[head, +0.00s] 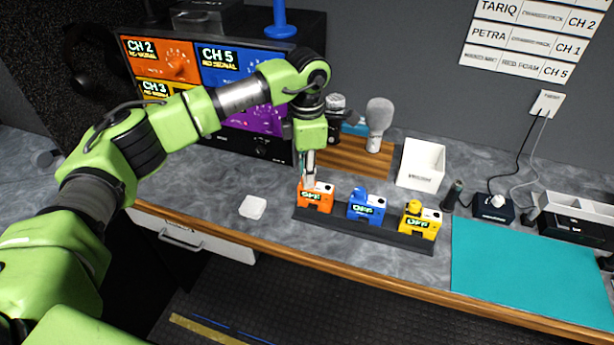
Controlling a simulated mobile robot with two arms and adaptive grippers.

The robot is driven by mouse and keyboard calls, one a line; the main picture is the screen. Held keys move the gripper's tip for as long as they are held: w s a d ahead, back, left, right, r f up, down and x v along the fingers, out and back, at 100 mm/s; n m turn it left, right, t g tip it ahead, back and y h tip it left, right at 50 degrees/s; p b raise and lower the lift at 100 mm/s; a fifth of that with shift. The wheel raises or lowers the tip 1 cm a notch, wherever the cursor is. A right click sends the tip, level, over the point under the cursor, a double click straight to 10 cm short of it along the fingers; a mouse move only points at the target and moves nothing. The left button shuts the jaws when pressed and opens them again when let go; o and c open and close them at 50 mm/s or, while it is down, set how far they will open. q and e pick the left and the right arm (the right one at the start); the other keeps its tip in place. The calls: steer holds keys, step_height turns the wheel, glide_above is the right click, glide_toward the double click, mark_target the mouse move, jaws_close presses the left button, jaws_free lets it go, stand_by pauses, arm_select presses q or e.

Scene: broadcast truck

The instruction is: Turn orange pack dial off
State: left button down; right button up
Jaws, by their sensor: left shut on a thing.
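The orange pack (316,203) stands at the left end of a dark rack (378,233) on the counter, and its display reads OFF. A blue pack (366,210) and a yellow pack (420,222) stand to its right, also reading OFF. My left gripper (309,181) points down at the top of the orange pack and is shut on its dial. The dial itself is hidden by the fingers. My right gripper is not in view.
A white box (421,165) and a wooden board (350,156) with microphones are behind the packs. A small white item (253,207) lies to the left. A teal mat (530,268) covers the right side. A receiver with coloured panels (160,60) stands at the back left.

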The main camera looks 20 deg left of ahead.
arm_select(q)
steer(key=shift+n, duration=0.4)
steer(key=c, duration=1.9)
jaws_free()
steer(key=shift+r, duration=0.1)
step_height(320, 180, up, 12)
steer(key=shift+d, duration=0.1)
